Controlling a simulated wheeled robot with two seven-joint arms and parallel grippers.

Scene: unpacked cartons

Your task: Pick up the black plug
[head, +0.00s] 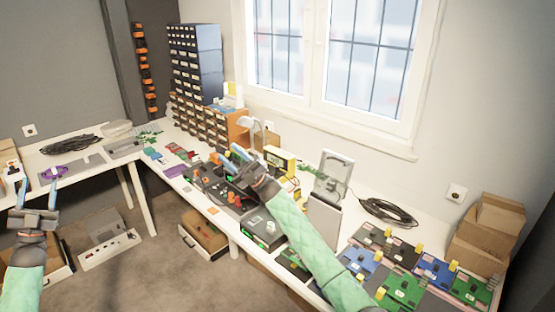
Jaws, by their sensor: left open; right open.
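I cannot pick out the black plug for certain; small dark items crowd the workbench (345,225) around my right gripper. My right gripper (232,156) is open, over the bench's middle, above a cluster of black devices (208,183) with orange parts. Its arm hides part of the bench below and behind it. My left gripper (38,188) is open with its fingers pointing up the picture, at the far left by the edge of the side table (95,166). Nothing shows between its fingers.
Black cable coils lie on the side table (70,144) and the bench (388,212). Drawer cabinets (195,62) stand in the corner. Circuit boards (436,270) cover the bench's right end, beside cardboard boxes (483,247). A yellow device (279,159) stands close to my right gripper.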

